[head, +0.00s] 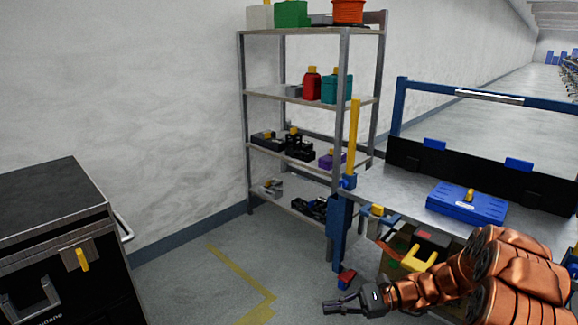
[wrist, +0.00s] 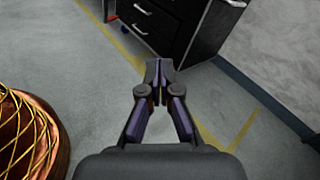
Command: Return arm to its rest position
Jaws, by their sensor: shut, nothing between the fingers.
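My arm is copper coloured and folded at the lower right of the head view. My gripper (head: 338,303) points left from it, out over the floor and in front of the workbench. The wrist view shows my gripper (wrist: 159,75) with its two dark fingers together at the tips and nothing between them. Floor shows around the fingers. Part of my copper arm shows at the left edge of the wrist view.
A black drawer cabinet (head: 65,245) stands at the left; it also shows in the wrist view (wrist: 175,25). A metal shelf (head: 310,95) holds several boxes and tools. A workbench (head: 390,188) bears a blue case (head: 467,203). Floor (head: 190,285) between cabinet and bench is clear.

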